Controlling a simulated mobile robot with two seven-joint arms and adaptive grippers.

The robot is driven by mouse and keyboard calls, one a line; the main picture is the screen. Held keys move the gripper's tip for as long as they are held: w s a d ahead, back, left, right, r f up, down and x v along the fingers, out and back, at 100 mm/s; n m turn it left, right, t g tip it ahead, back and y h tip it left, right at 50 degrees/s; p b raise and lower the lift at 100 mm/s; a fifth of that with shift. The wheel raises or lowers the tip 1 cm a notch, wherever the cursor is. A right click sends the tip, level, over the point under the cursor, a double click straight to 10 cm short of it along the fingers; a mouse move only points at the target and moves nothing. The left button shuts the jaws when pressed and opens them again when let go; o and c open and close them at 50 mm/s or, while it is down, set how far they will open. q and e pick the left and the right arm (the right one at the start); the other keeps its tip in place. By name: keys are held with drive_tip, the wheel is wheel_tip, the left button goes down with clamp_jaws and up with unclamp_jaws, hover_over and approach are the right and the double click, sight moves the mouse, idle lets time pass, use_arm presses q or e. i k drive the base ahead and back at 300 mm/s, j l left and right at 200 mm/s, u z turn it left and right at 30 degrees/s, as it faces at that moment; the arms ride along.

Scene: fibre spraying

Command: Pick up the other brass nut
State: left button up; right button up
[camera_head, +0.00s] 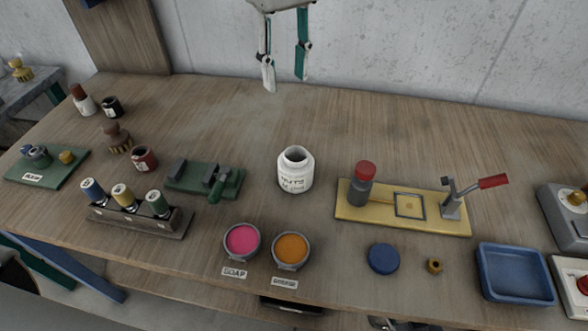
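A small brass nut (434,265) lies on the wooden table at the front right, between a round blue lid (383,258) and a blue tray (515,273). A white open jar labelled NUTS (295,179) stands upright near the middle of the table; its inside is dark and I cannot tell what it holds. My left gripper (284,80) hangs at the top of the view, near the table's back edge. Its two fingers are apart with nothing between them. It is well away from the nut. My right gripper does not show.
A yellow board (420,222) with a red-capped bottle and a red-handled lever lies behind the nut. Pink (241,242) and orange (290,250) pots stand at the front. A bottle rack (140,222) and green fixture (190,183) stand left. The back middle is clear.

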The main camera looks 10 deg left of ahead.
sight(439, 263)
drive_tip(key=k, duration=1)
